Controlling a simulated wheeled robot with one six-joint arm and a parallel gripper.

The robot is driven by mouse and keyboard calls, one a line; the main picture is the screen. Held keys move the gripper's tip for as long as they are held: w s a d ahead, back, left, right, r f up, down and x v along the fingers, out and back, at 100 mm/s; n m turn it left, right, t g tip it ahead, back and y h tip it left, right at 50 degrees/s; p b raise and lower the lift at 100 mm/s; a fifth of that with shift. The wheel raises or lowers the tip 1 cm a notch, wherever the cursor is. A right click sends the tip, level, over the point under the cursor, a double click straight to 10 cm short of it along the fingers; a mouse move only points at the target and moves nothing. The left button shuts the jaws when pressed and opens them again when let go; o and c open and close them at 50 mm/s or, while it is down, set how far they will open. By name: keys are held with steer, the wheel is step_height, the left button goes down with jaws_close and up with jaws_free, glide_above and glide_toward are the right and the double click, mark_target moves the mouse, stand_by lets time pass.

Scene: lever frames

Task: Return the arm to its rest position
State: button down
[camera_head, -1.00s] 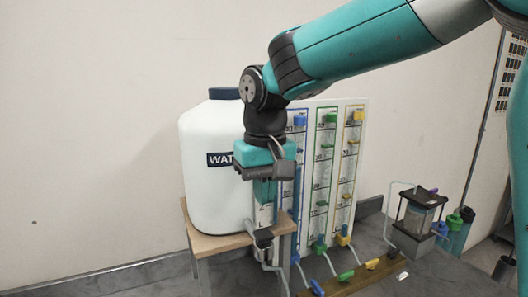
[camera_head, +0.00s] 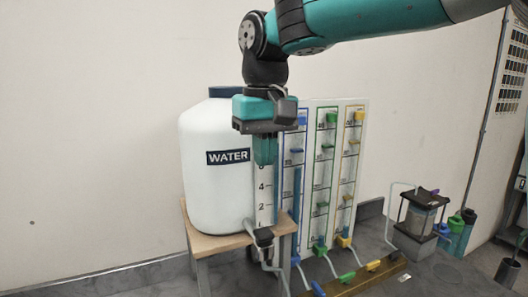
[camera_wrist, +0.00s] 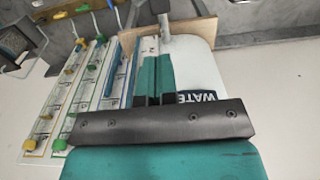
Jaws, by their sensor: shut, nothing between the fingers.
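My gripper (camera_head: 265,160) points straight down with its teal fingers shut and empty. It is in front of the right side of the white tank marked WATER (camera_head: 218,172), over the white scale strip (camera_head: 264,205) with numbers. In the wrist view my fingers (camera_wrist: 154,62) lie together, with part of the tank (camera_wrist: 200,70) to their right. My arm reaches in from the upper right of the head view, with the elbow side raised.
The tank stands on a wooden stand (camera_head: 212,243). A white panel (camera_head: 336,215) with blue, green and yellow gauge columns is right of my gripper. A wooden bar (camera_head: 358,284) with coloured levers lies in front. A lantern-like device (camera_head: 418,215) stands at right. Space above is clear.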

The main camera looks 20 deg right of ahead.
stand_by(0.5)
steer(key=s+a+f+n+y+b, duration=0.2)
steer(key=s+f+n, duration=0.1)
steer(key=s+f, duration=0.6)
steer(key=s+a+f+n+y+b, duration=0.2)
steer(key=s+f+n+b, duration=0.1)
steer(key=s+f, duration=0.6)
steer(key=shift+s+a+f+n+b, duration=0.25)
steer(key=shift+s+a+n+b, duration=0.1)
steer(key=shift+n, duration=0.25)
steer(key=c, duration=1.8)
jaws_free()
steer(key=shift+c, duration=0.2)
